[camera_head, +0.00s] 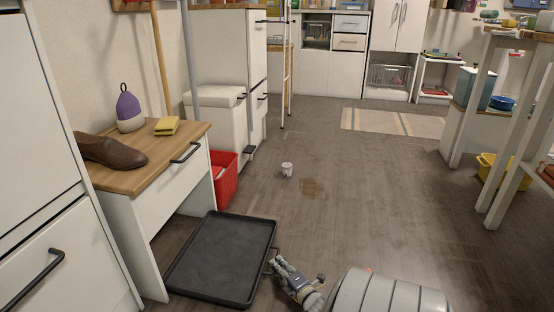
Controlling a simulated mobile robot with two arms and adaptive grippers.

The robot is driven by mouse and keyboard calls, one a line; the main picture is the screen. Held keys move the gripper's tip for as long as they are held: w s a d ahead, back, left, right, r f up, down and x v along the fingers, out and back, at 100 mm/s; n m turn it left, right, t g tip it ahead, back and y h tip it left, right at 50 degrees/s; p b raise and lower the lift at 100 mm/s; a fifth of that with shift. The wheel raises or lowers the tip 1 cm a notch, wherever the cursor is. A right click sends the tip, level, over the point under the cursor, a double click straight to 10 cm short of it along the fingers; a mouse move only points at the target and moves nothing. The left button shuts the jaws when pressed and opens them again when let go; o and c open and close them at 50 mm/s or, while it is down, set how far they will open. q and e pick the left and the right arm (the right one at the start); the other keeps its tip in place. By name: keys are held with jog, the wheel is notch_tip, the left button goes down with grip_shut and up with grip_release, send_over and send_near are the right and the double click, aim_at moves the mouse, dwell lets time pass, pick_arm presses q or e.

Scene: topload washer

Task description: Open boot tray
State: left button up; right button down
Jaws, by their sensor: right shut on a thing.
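The boot tray (215,262) is a flat, dark rectangular tray with a low rim. It lies on the floor at the lower left, with most of its surface in view in front of the white bench with a wooden top (160,222). A thin dark handle (267,262) sticks out from its right side. My right gripper (275,264) comes in from the bottom and is shut on this handle, low over the floor. The exact finger contact is small in the picture. The tray looks empty. My left gripper is not in view.
A brown shoe (112,152), a purple-grey object (129,110) and a yellow sponge (167,126) are on the bench. A red bin (224,178) stands behind the tray. A small cup (287,169) stands on the floor near a brown stain (312,188). The middle floor is mostly clear.

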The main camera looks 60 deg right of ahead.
jog(key=c, duration=1.7)
grip_release()
jog(key=shift+v, duration=3.75)
